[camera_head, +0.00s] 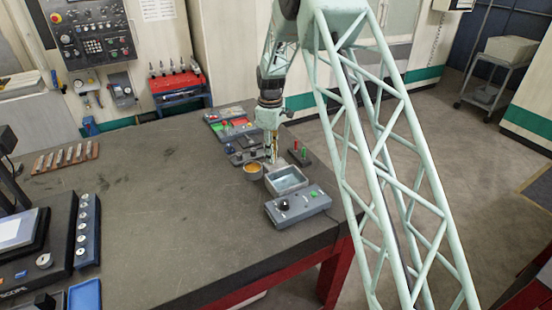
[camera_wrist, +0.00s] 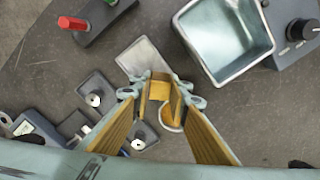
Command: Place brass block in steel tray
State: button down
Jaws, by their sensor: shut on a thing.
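My gripper (camera_head: 272,156) points down over the dark table, just behind the steel tray (camera_head: 287,179). In the wrist view its two fingers (camera_wrist: 160,92) have tan inner faces and are shut on a small golden brass block (camera_wrist: 159,88) between the tips. In the head view the block is too small to tell clearly from the fingers. The steel tray (camera_wrist: 266,45) is open-topped and rectangular, at the upper right of the wrist view, apart from the block. Its visible inside looks empty.
A round dish with an orange inside (camera_head: 253,169) stands left of the tray. A grey control box (camera_head: 298,206) with a knob and green button is in front. A dark base with red and green pegs (camera_head: 300,155) stands behind right. The table's left middle is clear.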

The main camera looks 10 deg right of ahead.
jog(key=shift+w+d+f, duration=0.15)
jog(key=shift+w+d, duration=0.95)
jog(key=shift+d, duration=0.15)
jog(key=shift+f, duration=0.1)
jog(key=shift+f+p, duration=0.4)
jog(key=shift+f, duration=1.25)
jog(key=c, duration=2.5)
grip_release()
jog(key=shift+f, duration=0.1)
